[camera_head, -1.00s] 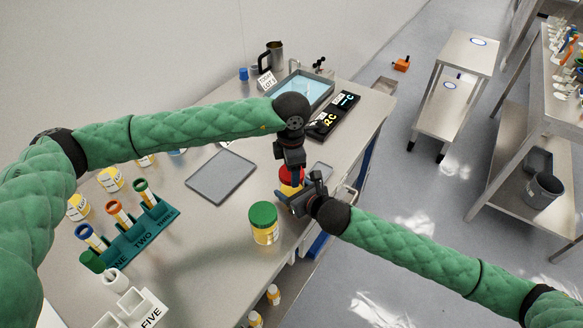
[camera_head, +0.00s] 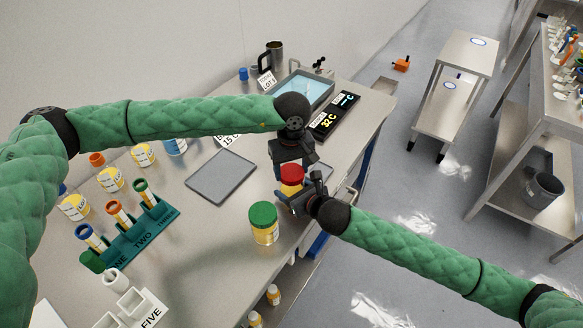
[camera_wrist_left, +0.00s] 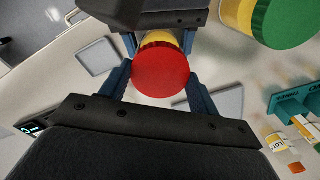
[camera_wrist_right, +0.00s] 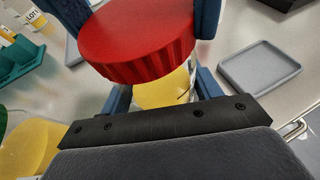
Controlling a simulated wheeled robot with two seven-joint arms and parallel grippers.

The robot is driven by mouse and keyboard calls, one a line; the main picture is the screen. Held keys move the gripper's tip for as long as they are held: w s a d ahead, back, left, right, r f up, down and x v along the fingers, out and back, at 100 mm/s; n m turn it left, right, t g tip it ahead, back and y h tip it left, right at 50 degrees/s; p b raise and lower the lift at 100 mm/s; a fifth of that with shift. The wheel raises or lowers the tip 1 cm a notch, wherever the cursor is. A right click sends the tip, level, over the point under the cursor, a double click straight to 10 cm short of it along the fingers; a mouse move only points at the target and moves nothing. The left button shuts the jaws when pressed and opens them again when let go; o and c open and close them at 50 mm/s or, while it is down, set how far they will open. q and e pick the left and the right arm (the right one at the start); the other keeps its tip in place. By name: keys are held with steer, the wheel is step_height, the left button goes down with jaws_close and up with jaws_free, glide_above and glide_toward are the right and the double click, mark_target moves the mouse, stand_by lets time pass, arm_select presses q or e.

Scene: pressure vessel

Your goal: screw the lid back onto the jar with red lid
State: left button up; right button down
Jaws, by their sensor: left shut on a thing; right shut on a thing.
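The jar with the red lid stands near the table's front edge. Its red lid (camera_head: 291,174) (camera_wrist_left: 160,70) (camera_wrist_right: 140,40) sits over the yellow jar body (camera_wrist_right: 162,90), with no clear gap between them. My left gripper (camera_head: 290,168) comes from above, its blue fingers shut on opposite sides of the lid. My right gripper (camera_head: 297,196) comes in from the right, low down, with its fingers shut around the jar body under the lid. The jar's lower part is mostly hidden by the right gripper in the head view.
A green-lidded jar (camera_head: 264,222) stands close by on the left. A grey tray (camera_head: 221,176) lies behind it. A tube rack (camera_head: 130,233) and several labelled jars are at the left. A water bath (camera_head: 302,90) and a black display (camera_head: 335,115) are at the back.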

arm_select(q)
steer(key=m, duration=0.5)
steer(key=shift+w+r, duration=0.1)
steer(key=o, duration=1)
steer(key=shift+o, duration=0.2)
step_height(320, 180, up, 12)
arm_select(e)
steer(key=shift+c, duration=1.2)
jaws_free()
steer(key=b+v, duration=0.2)
steer(key=v, duration=0.3)
steer(key=shift+s+d+b, duration=0.3)
steer(key=shift+s, duration=0.05)
arm_select(q)
steer(key=shift+f, duration=1.55)
arm_select(e)
steer(key=shift+v, duration=0.95)
